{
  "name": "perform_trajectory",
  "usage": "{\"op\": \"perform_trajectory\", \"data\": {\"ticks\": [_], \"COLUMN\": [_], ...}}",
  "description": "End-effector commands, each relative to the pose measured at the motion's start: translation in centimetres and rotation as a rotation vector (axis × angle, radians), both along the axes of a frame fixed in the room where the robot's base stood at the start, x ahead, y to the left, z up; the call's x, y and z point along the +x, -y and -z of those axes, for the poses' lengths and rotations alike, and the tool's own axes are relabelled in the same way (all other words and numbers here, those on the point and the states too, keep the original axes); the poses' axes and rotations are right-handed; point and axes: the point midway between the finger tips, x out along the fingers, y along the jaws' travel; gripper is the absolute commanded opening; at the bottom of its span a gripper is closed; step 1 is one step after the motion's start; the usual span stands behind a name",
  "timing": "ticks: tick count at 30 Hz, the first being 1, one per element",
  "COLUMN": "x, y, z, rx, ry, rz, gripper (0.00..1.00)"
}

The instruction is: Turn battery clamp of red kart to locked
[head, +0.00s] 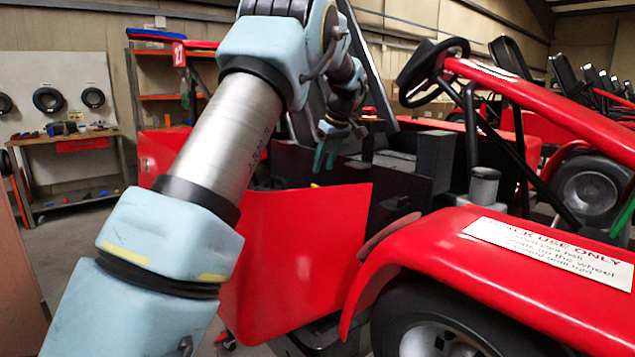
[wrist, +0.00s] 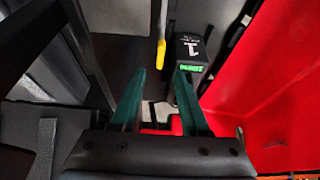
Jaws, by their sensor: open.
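The red kart (head: 545,105) fills the right and middle of the head view. My gripper (head: 326,160) is above its open side bay and points down. In the wrist view my gripper (wrist: 158,74) has its two teal fingers apart, with nothing seen held between them. A yellow-ended lever (wrist: 161,50), which looks like the battery clamp, stands just beyond the fingertips, in line with the gap. A black box marked 1 with a green label (wrist: 190,52), probably the battery, is beyond the right finger. Whether the clamp is locked cannot be told.
A red side panel (head: 300,260) stands in front of the bay, and red bodywork (wrist: 265,85) is close on the right in the wrist view. A dark bar (wrist: 30,45) runs along the left. A workbench (head: 65,145) stands far left.

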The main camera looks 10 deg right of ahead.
Motion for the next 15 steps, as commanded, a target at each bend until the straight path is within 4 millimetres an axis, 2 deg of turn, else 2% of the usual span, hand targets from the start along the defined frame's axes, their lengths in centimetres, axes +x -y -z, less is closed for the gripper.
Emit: {"op": "perform_trajectory", "data": {"ticks": [6, 10, 15], "x": [1.4, 2.0, 2.3], "y": [-0.7, -1.0, -1.2], "z": [3.7, 5.3, 6.3], "rx": [0.003, 0.002, 0.0], "ry": [-0.004, -0.002, 0.0], "rz": [-0.001, -0.001, 0.0], "gripper": [0.45, 0.45, 0.45]}}
